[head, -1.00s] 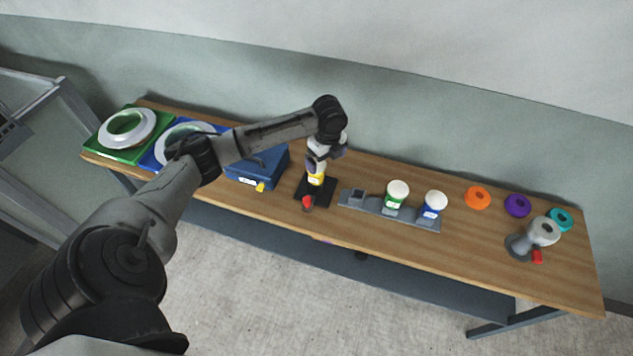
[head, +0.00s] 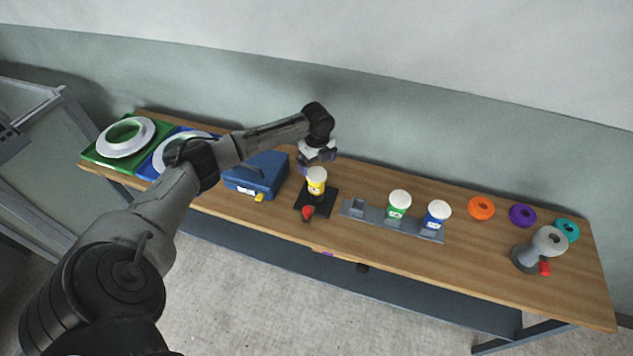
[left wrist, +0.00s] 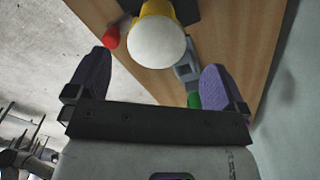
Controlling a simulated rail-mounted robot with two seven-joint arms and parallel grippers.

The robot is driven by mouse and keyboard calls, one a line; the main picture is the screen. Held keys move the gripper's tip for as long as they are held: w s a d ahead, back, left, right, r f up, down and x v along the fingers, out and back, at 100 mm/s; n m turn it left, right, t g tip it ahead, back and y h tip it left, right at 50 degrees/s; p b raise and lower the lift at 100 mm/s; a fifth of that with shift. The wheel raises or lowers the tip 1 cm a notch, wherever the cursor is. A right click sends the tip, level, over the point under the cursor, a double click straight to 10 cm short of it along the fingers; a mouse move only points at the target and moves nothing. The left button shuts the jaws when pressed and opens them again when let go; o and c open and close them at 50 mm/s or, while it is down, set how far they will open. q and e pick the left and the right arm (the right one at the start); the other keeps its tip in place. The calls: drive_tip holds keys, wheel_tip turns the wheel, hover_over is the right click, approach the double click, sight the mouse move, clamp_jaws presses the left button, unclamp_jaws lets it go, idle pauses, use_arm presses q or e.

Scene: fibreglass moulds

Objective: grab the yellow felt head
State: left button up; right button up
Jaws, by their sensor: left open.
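The yellow felt head (head: 316,183), a yellow cup shape with a pale rounded top, stands upright on a black stand (head: 323,205) with a red knob (head: 308,212) in front. My left gripper (head: 317,161) is open and empty, just behind and above the head. In the left wrist view, the yellow felt head (left wrist: 157,38) shows its white top beyond and between the two purple fingers of my left gripper (left wrist: 156,62). The fingers do not appear to touch it. The lower part of the head is hidden under its top there. My right gripper is not in view.
A blue box (head: 262,172) stands left of the stand. A grey rack (head: 412,228) to the right holds a green head (head: 398,208) and a blue head (head: 436,218). Orange, purple and teal rings lie further right, beside a grey device (head: 525,258).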

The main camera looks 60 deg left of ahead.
sight(316, 173)
use_arm(q)
drive_tip(key=shift+s+f, duration=0.15)
drive_tip(key=shift+f, duration=2.45)
drive_tip(key=c, duration=1.2)
